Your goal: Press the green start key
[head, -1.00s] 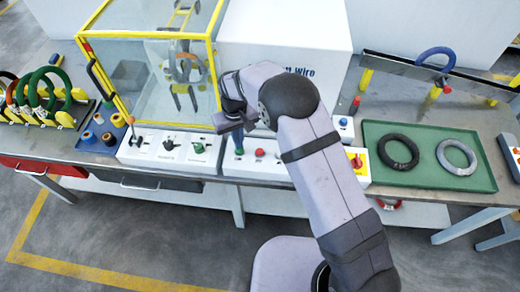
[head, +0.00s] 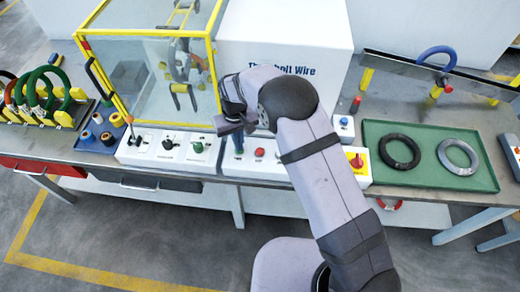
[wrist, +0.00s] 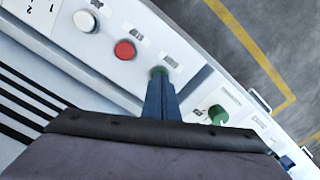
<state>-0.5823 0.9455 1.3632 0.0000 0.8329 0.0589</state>
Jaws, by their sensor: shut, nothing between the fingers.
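The green start key (wrist: 158,71) shows as a small green patch at the tip of my gripper in the wrist view. It is mostly covered by the fingers. My gripper (wrist: 160,86) has its blue fingers shut with nothing between them, pointing at the key. I cannot tell whether the tip touches it. In the head view my gripper (head: 238,150) points down at the white control panel (head: 276,170), left of the red button (head: 259,152). The green key is hidden there. The red button also shows in the wrist view (wrist: 125,50).
A white button (wrist: 86,21) lies beyond the red one. A green knob (wrist: 217,114) sits on the neighbouring panel. The yellow-framed clear enclosure (head: 150,36) and a white box (head: 310,35) stand behind. A green tray (head: 430,177) with two rings is at right.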

